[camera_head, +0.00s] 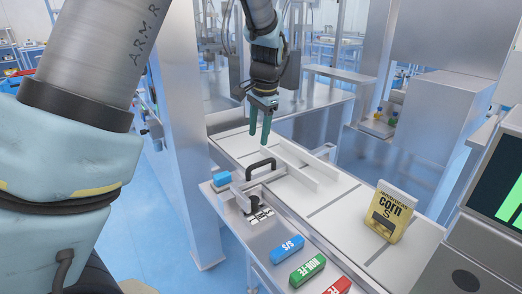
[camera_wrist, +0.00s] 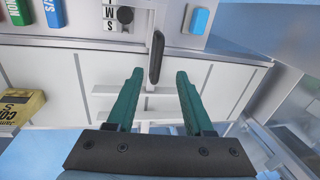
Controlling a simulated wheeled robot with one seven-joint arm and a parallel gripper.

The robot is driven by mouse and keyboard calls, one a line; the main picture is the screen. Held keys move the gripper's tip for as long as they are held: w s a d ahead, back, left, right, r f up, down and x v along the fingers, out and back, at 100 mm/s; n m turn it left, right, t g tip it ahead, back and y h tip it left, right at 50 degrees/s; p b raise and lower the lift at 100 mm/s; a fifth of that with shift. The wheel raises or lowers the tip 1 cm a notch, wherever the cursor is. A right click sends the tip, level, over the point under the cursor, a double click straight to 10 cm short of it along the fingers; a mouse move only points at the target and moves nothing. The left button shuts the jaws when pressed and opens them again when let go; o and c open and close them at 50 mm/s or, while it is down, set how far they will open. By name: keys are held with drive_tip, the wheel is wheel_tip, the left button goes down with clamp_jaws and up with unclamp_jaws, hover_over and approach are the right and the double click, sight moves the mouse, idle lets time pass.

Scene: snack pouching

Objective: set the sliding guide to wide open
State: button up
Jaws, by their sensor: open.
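The sliding guide's black handle (camera_head: 261,166) stands at the near edge of the white conveyor. It also shows in the wrist view (camera_wrist: 155,58), in line with the gap between my fingertips. A dark knob (camera_head: 252,204) sits beside a lettered scale (camera_head: 262,216); in the wrist view the scale (camera_wrist: 109,14) shows S and M, but I cannot tell the guide's exact setting.
Blue (camera_head: 287,249), green (camera_head: 307,270) and red (camera_head: 338,287) labelled buttons line the near ledge. A blue block (camera_head: 221,179) sits at the ledge's left end. A yellow corn pouch (camera_head: 391,212) stands on the belt at right. A metal post (camera_head: 180,130) rises at left.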

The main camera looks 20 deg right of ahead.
sight(261, 162)
drive_tip(key=shift+m, duration=0.4)
drive_tip(key=f+p, duration=0.1)
drive_tip(key=f, duration=0.2)
drive_tip(key=w+d+f, duration=0.1)
drive_tip(key=f, duration=0.3)
drive_tip(key=w+d+f+p, duration=0.1)
drive_tip(key=f, duration=0.2)
drive_tip(key=shift+f+p, duration=0.2)
drive_tip(key=shift+p, duration=0.1)
drive_tip(key=shift+a, duration=0.1)
drive_tip(key=shift+c, duration=0.2)
clamp_jaws()
idle(0.5)
